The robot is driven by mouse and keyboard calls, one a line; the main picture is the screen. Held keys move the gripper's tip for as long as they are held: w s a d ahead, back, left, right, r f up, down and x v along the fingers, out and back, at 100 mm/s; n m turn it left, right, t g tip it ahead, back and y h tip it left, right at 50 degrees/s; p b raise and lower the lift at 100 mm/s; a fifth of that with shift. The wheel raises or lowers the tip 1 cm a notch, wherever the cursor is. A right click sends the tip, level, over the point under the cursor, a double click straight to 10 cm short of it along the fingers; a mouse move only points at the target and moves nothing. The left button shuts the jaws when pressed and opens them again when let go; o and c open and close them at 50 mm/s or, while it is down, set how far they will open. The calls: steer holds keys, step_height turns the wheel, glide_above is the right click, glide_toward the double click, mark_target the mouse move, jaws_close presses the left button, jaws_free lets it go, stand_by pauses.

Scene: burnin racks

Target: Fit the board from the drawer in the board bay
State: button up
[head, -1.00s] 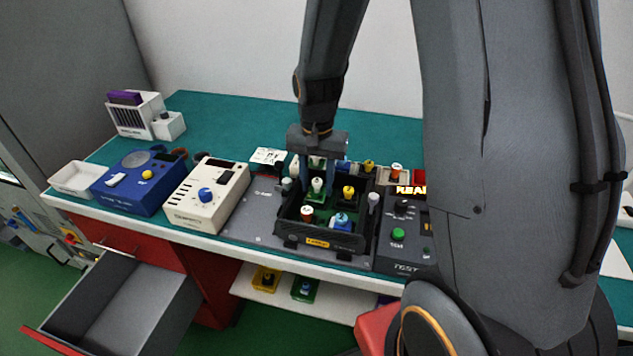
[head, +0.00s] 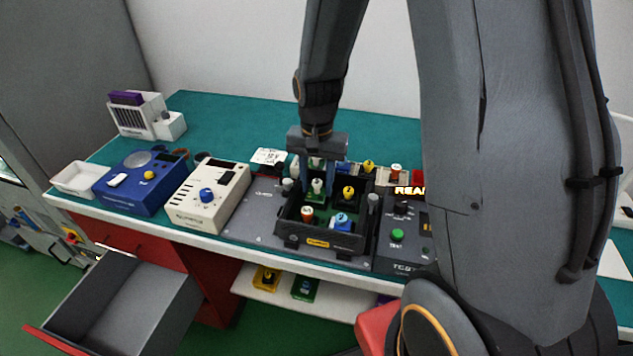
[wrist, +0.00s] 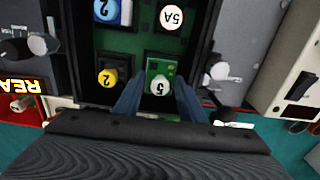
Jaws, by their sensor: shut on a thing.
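A black open fixture (head: 290,237) with compartments stands on the bench. In the wrist view, my gripper (wrist: 157,92) is shut on a green board (wrist: 153,68) with a white knob marked 5. The drawer (head: 150,306) is open and looks empty.
A cream box (head: 208,195) and a blue device (head: 141,182) stand left of the fixture. A grey test panel with a green button (head: 397,235) is at its right. More boards stand behind. A shelf below holds a yellow board (head: 266,279) and a green one (head: 305,288).

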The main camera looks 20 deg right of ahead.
steer(key=shift+f, duration=0.5)
stand_by(1.4)
steer(key=o, duration=1.1)
steer(key=shift+o, duration=0.2)
steer(key=shift+w+r+p, duration=0.15)
steer(key=shift+r+p, duration=1.9)
steer(key=shift+r, duration=0.45)
steer(key=shift+r, duration=0.2)
steer(key=shift+r+p, duration=1.75)
steer(key=shift+r, duration=0.1)
